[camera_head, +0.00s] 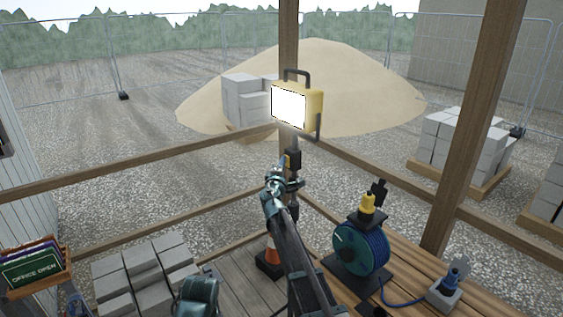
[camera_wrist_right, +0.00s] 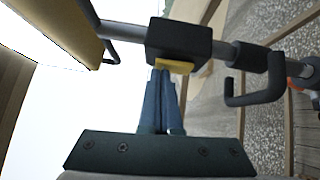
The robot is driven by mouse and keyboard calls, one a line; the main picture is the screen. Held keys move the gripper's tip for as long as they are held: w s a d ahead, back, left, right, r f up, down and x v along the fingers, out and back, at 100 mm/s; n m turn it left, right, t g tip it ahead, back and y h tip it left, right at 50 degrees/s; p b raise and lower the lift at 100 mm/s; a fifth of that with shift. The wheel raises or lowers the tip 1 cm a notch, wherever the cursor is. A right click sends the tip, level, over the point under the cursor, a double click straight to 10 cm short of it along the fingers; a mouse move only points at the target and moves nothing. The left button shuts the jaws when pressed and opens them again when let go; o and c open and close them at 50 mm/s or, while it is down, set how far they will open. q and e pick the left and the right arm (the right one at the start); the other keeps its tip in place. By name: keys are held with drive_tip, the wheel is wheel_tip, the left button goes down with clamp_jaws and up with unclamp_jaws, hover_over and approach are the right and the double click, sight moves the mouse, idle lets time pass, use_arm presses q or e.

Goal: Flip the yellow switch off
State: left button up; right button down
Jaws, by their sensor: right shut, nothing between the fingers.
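The work light (camera_head: 297,103) has a yellow housing and a brightly lit white face, on a stand. Below it on the stand is a dark switch box (camera_head: 294,158) with a little yellow showing. In the right wrist view the yellow switch (camera_wrist_right: 176,66) sits on the edge of the dark switch box (camera_wrist_right: 180,40). My right gripper (camera_head: 286,181) is shut and empty, just below the box. In the wrist view its blue fingertips (camera_wrist_right: 161,70) are at the switch's left part; I cannot tell whether they touch. My left gripper is not clearly in view.
A cable reel (camera_head: 361,249) and a blue plug on a grey block (camera_head: 445,293) are on the wooden bench at right. Wooden posts and rails (camera_head: 475,130) surround the area. Grey blocks (camera_head: 142,262) lie at lower left.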

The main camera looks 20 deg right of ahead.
use_arm(q)
drive_tip(key=shift+r, duration=0.3)
use_arm(e)
drive_tip(key=shift+d+r, duration=0.1)
use_arm(q)
drive_tip(key=shift+a+r+p, duration=0.55)
drive_tip(key=shift+r+p, duration=0.1)
drive_tip(key=shift+r, duration=0.2)
use_arm(e)
drive_tip(key=s+a+r, duration=0.1)
drive_tip(key=s+a, duration=0.7)
drive_tip(key=s, duration=0.2)
drive_tip(key=shift+s+r, duration=0.2)
drive_tip(key=shift+r, duration=0.2)
drive_tip(key=shift+d, duration=0.1)
drive_tip(key=s+a+f+m+g, duration=0.2)
drive_tip(key=s+f+m+g, duration=0.75)
drive_tip(key=s+f, duration=0.65)
drive_tip(key=s+a+f+g+y, duration=0.3)
drive_tip(key=s+a, duration=0.3)
drive_tip(key=s, duration=0.4)
drive_tip(key=s+a+f+g+y, duration=0.3)
drive_tip(key=s+a, duration=0.3)
drive_tip(key=s, duration=0.5)
drive_tip(key=shift+a+f+g+y, duration=0.4)
drive_tip(key=shift+f+g, duration=0.15)
drive_tip(key=shift+g, duration=0.3)
